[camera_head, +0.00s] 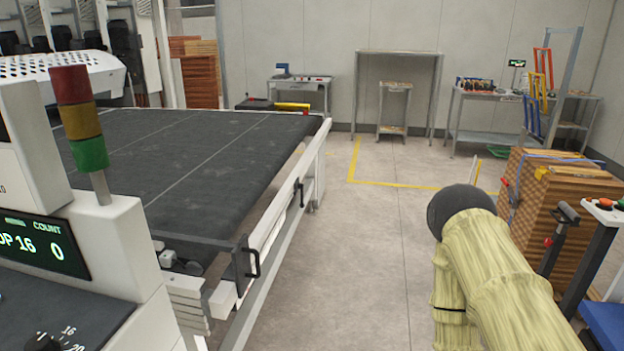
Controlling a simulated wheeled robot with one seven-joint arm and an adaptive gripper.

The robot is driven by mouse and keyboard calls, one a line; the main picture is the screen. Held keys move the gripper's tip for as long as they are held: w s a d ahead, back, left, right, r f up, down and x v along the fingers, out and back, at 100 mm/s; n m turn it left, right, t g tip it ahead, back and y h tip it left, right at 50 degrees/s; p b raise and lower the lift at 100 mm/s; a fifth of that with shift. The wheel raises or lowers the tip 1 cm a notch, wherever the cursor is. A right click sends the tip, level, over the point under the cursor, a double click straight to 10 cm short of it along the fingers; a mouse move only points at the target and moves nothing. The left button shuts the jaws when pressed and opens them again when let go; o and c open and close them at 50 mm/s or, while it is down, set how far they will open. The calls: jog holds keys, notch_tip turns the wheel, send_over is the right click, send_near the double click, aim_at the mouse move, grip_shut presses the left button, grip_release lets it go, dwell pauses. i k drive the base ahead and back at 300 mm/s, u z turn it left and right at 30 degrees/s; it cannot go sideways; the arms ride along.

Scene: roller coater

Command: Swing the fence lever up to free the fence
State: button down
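A white rail (275,225) runs along the right side of the dark conveyor bed. A black loop handle (255,263) is fixed at its near end, by a dark cross bar (195,240). A small dark lever-like part (299,192) stands on the rail near the far end. I cannot tell which part is the fence lever, or whether it is up or down. My arm, in a pale yellow sleeve, fills the lower right, apart from the rail. My gripper is out of view.
The machine console (60,250) with a red, yellow and green light tower (80,118) is at the left. Stacked wooden boards (560,200) and a post-mounted button box (604,211) are at the right. The floor between is clear. Work tables stand along the back wall.

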aim_at(302, 186)
jog(key=z, duration=0.1)
jog(key=i, duration=1.85)
jog(key=z, duration=0.15)
